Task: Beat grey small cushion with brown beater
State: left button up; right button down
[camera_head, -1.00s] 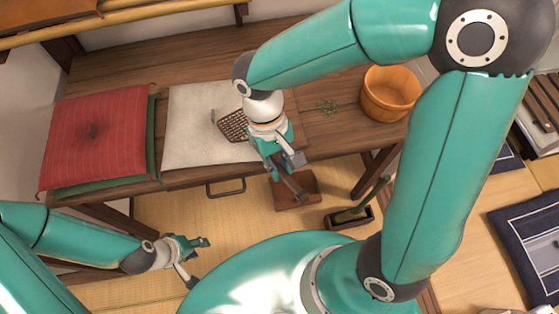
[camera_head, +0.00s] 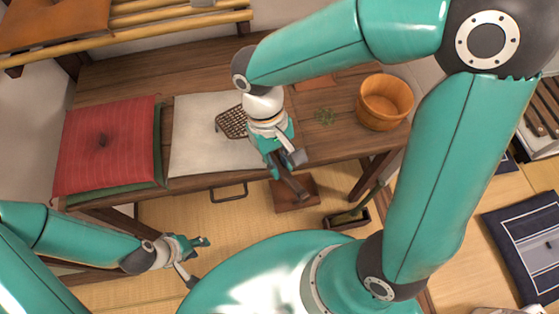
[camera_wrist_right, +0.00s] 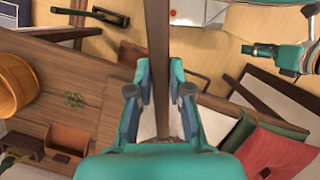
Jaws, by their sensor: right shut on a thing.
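The grey small cushion (camera_head: 192,150) lies flat on the wooden table, its right part hidden by my right arm. My right gripper (camera_head: 284,160) is shut on the handle of the brown beater (camera_head: 231,122). The beater's lattice head shows above the cushion's right part; I cannot tell whether it touches. The handle runs from the gripper toward the table's front. In the right wrist view the brown handle (camera_wrist_right: 158,35) passes between the gripper's fingers (camera_wrist_right: 162,85). My left gripper (camera_head: 194,260) is open and empty in front of the table.
A red cushion (camera_head: 115,158) on a green one (camera_head: 160,150) lies left of the grey cushion. A wooden bucket (camera_head: 383,105) and a green sprig (camera_head: 325,116) are on the right.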

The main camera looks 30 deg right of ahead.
notch_tip(320, 180, down, 10)
jog(key=b, duration=0.8)
notch_tip(320, 180, up, 10)
jog(key=p, duration=0.8)
jog(key=shift+s+r+p, duration=0.1)
jog(key=shift+r+p, duration=0.05)
jog(key=shift+p, duration=0.15)
jog(key=shift+f, duration=0.2)
